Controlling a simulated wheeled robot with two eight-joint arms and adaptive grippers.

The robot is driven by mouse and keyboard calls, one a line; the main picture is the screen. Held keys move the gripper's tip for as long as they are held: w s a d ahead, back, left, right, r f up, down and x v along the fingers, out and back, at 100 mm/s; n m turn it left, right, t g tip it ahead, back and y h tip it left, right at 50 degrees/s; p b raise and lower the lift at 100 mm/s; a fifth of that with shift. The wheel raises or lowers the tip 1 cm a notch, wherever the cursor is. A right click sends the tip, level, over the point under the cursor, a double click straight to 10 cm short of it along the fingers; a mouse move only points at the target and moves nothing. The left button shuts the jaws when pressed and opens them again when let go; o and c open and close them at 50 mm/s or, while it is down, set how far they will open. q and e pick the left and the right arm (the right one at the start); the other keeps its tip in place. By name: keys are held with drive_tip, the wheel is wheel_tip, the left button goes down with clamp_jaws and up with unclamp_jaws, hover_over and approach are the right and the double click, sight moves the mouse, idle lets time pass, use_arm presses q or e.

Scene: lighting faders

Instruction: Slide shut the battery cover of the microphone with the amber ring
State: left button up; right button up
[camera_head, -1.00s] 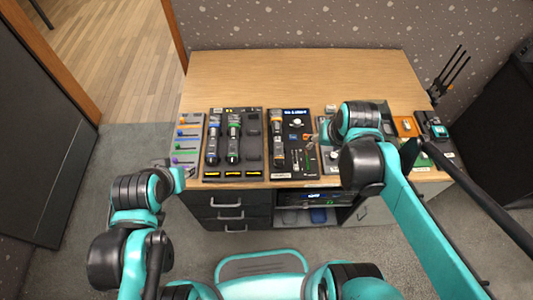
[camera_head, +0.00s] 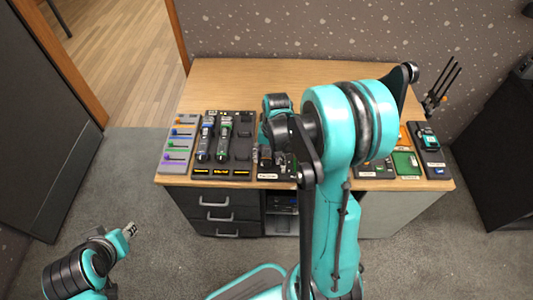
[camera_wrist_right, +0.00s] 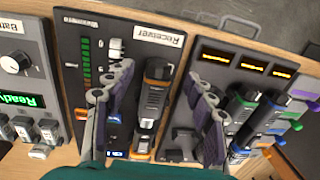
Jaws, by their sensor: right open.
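The microphone with the amber ring (camera_wrist_right: 154,95) lies on the dark receiver board (camera_wrist_right: 70,38) in the right wrist view. It is a dark body with a grey midsection and an orange band. In the head view, only part of it (camera_head: 265,158) shows below my right wrist. My right gripper (camera_wrist_right: 160,78) is open, with one finger on each side of the microphone. I cannot tell whether the fingers touch it, and the battery cover's position is unclear. My left gripper (camera_head: 130,229) is away from the desk at the lower left, too small to judge.
A board (camera_head: 242,117) holds two microphones with blue (camera_head: 204,139) and green (camera_head: 224,137) rings. A fader panel (camera_head: 165,165) lies left of it. Right of the receiver is a panel with a knob (camera_wrist_right: 15,62). The desk's back (camera_head: 235,80) is clear.

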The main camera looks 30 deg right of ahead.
sight(267, 153)
drive_tip(key=shift+w+a+f+b, duration=0.1)
drive_tip(key=shift+f+b, duration=0.4)
drive_tip(key=shift+f, duration=1.15)
drive_tip(key=shift+c, duration=0.4)
drive_tip(key=c, duration=1.1)
drive_tip(key=shift+c, duration=0.2)
drive_tip(key=shift+w, duration=0.1)
drive_tip(key=shift+w+d, duration=0.5)
drive_tip(key=shift+w, duration=0.25)
drive_tip(key=shift+w+d, duration=0.5)
drive_tip(key=shift+w, duration=0.2)
drive_tip(key=o, duration=1.2)
